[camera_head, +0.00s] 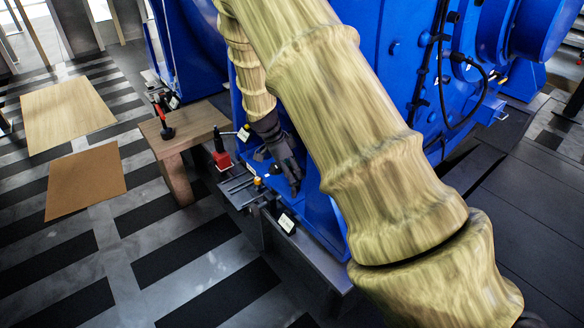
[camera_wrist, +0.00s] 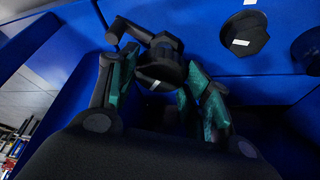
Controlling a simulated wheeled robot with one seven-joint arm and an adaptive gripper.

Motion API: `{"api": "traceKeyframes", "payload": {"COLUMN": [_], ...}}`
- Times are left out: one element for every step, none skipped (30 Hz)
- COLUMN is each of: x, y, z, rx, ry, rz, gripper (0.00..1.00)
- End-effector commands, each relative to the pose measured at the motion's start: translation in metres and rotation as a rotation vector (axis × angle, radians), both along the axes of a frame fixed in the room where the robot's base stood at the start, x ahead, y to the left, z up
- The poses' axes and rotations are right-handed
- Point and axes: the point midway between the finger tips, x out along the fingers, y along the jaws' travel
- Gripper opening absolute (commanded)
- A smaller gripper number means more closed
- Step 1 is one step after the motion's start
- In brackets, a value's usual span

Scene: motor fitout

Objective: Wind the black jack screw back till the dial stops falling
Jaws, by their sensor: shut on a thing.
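In the wrist view my gripper (camera_wrist: 158,84) has its green-padded fingers on either side of a black jack screw (camera_wrist: 163,62). The screw has a round head and an arm sticking out to the upper left. A small white mark shows below its head. In the head view my gripper (camera_head: 286,168) reaches down beside the foot of the blue motor (camera_head: 392,85), and the screw cannot be told apart from the dark fingers there.
Dark bolt heads (camera_wrist: 243,34) stand on the blue surface right of the gripper. A wooden bench (camera_head: 190,125) stands further left, with open striped floor around.

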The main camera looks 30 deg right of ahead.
Motion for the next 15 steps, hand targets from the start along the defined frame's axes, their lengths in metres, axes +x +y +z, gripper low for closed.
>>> {"api": "traceKeyframes", "payload": {"x": [-0.0001,-0.0001,-0.0006,-0.0007,-0.0011,-0.0011,-0.0014,-0.0013,-0.0016,-0.0022,-0.0024,-0.0026,-0.0027,-0.0027,-0.003], "y": [0.0003,0.0005,0.0006,0.0006,0.0006,0.0006,0.0006,0.0005,0.0005,0.0007,0.0009,0.0009,0.0007,0.0004,0.0004], "z": [0.0037,0.0042,0.0047,0.005,0.0053,0.0057,0.0061,0.0065,0.0069,0.0069,0.0067,0.0068,0.007,0.0072,0.007], "rx": [-0.002,-0.001,-0.002,-0.002,-0.002,-0.003,-0.003,-0.003,-0.002,-0.003,-0.002,-0.002,-0.002,-0.002,-0.002], "ry": [0.001,0.0,0.001,0.0,0.001,0.001,0.002,0.001,0.0,0.002,0.001,0.002,0.001,0.0,0.001], "rz": [0.021,0.035,0.057,0.076,0.097,0.127,0.15,0.174,0.21,0.237,0.265,0.303,0.331,0.36,0.398], "gripper": [0.25,0.25,0.25,0.25,0.25,0.25,0.25,0.25,0.25,0.25,0.25,0.25,0.25,0.25,0.25]}}
